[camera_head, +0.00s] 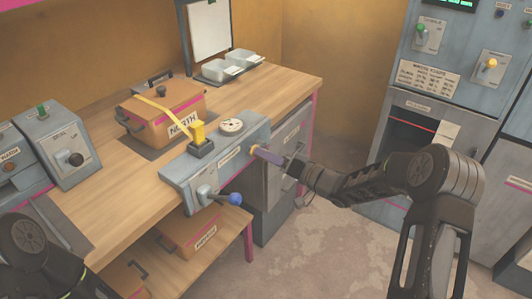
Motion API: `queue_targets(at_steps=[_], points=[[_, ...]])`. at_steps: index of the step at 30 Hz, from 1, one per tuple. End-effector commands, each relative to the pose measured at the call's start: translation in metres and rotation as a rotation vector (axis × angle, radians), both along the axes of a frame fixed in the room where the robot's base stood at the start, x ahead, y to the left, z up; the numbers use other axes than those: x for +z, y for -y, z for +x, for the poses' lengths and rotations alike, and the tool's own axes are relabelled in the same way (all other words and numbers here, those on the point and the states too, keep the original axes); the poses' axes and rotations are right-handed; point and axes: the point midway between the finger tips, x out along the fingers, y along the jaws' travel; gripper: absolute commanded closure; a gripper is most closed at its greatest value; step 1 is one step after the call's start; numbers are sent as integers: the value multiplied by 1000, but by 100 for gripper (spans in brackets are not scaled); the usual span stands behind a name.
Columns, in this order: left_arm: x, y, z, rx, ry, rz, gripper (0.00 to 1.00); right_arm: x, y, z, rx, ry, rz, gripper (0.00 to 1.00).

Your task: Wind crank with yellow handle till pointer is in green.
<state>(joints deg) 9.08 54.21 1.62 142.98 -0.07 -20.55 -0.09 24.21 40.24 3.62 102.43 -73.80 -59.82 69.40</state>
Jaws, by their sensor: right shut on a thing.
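A grey device (178,178) is mounted along the table's front edge. On its front right is the yellow handle (254,149) of a crank; the crank's arm is mostly hidden. My right gripper (263,153) reaches in from the right and is shut on the yellow handle. A round white dial (232,126) sits on the device's top; its pointer and green zone are too small to read. A second crank with a blue knob (235,198) is on the device's front left. Part of my left arm shows at the lower left, but its gripper is out of view.
A brown box labelled NORTH (165,112) stands behind the device, with a yellow strap (165,108) across it. A grey switch box (60,150) is at left. Grey cabinets (425,110) stand at right. Another brown box (190,232) lies on the lower shelf. Floor at front is clear.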

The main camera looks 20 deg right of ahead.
Motion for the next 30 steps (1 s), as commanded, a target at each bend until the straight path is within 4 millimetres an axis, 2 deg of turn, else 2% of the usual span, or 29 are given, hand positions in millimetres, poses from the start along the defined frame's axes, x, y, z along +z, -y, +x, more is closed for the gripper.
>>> queue_targets(at_steps=[3,17,18,26,30], points=[[5,0,0,0,0,0,43,3,1,1,0,-20,25,100],[6,0,0,0,0,0,43,2,1,1,-1,-34,40,100],[6,0,0,0,0,0,43,2,1,1,-1,-34,40,72],[6,0,0,0,0,0,43,2,1,1,0,-33,40,50],[6,0,0,0,0,0,43,2,1,1,0,-33,39,50]])
